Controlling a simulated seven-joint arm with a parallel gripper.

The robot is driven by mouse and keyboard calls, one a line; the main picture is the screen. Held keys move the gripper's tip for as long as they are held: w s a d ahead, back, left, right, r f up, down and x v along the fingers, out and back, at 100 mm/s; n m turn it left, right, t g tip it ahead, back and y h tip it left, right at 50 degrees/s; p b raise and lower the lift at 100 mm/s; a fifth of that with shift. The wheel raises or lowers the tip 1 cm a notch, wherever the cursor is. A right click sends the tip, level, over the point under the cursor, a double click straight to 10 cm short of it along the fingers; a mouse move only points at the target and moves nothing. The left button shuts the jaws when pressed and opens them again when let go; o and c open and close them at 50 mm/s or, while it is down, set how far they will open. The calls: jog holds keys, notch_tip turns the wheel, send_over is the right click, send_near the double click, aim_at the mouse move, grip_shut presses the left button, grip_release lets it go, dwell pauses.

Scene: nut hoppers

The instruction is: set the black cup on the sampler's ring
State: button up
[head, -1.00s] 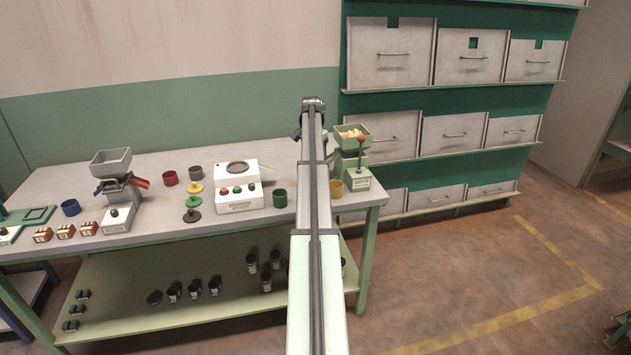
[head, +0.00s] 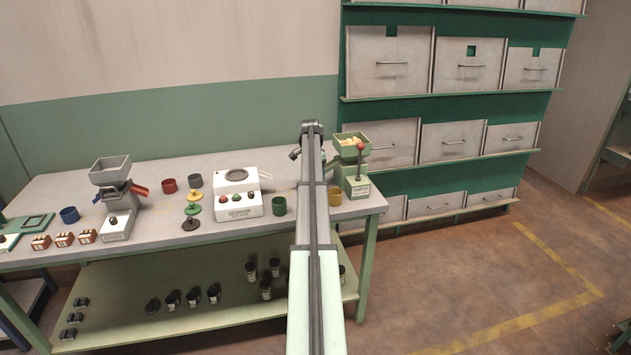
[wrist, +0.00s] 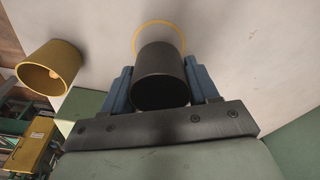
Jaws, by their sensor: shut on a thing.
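My gripper (wrist: 163,88) is shut on the black cup (wrist: 160,78), its blue fingers on either side of it. In the wrist view a yellow ring (wrist: 152,24) shows on the pale surface just beyond the cup; the cup hides part of it. I cannot tell the gap between cup and surface. In the head view the green sampler (head: 358,187), with a hopper and a red-knobbed lever, stands at the table's right end. My arm hides the held cup and the ring there.
A yellow cup (head: 335,193) stands left of the sampler; it also shows in the wrist view (wrist: 62,62). A green cup (head: 279,206) and a white machine (head: 238,205) stand farther left on the table (head: 155,228). Drawer shelves (head: 440,100) rise behind on the right.

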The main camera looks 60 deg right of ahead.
jog(key=shift+f, duration=1.5)
jog(key=shift+f, duration=0.15)
jog(key=o, duration=1.1)
jog(key=r, duration=0.4)
jog(key=a+r, duration=0.1)
jog(key=r, duration=0.7)
jog(key=shift+w+a+r, duration=0.1)
jog(key=shift+w+a, duration=0.1)
jog(key=shift+o, duration=0.6)
